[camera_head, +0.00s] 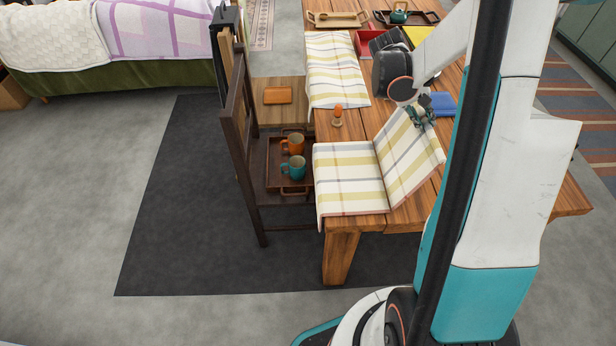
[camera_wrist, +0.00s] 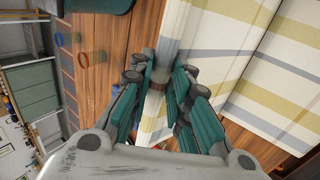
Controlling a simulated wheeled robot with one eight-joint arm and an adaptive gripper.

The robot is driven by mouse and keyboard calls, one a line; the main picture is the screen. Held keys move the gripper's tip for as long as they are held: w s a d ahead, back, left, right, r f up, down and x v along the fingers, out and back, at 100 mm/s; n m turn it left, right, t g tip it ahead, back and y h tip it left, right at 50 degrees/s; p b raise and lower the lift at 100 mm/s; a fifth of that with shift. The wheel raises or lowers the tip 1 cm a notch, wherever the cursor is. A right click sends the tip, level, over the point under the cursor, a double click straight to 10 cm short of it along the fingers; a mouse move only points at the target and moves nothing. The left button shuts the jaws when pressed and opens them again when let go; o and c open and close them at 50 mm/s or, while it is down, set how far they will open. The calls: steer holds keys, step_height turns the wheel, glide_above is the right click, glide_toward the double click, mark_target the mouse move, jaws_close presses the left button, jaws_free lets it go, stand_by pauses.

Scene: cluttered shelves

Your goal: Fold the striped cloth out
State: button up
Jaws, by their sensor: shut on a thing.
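The striped cloth (camera_head: 350,178), white with yellow and grey stripes, lies at the near left corner of the wooden table (camera_head: 342,244). Its left part lies flat and hangs a little over the table edge. Its right part is raised and slopes up to my gripper (camera_head: 424,114). In the wrist view my gripper (camera_wrist: 160,88) is shut on the edge of the cloth (camera_wrist: 212,50), with teal fingers on both sides of it. The cloth's underside and the table beneath the raised part are hidden.
Another striped cloth (camera_head: 335,70) lies farther back. A small orange-topped object (camera_head: 338,115) stands between the cloths. A blue item (camera_head: 442,103) lies right of my gripper. A chair with a tray holding an orange mug (camera_head: 294,144) and a teal mug (camera_head: 294,168) stands left of the table.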

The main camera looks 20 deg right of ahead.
steer(key=s+d+f+b, duration=0.2)
steer(key=d+f+b, duration=0.1)
steer(key=d, duration=0.3)
steer(key=shift+d+f, duration=0.4)
steer(key=shift+f, duration=0.1)
steer(key=o, duration=0.9)
steer(key=shift+o, duration=0.2)
steer(key=shift+r, duration=0.1)
steer(key=p+v, duration=0.3)
steer(key=v, duration=0.3)
steer(key=shift+a+r, duration=0.25)
steer(key=shift+r, duration=0.05)
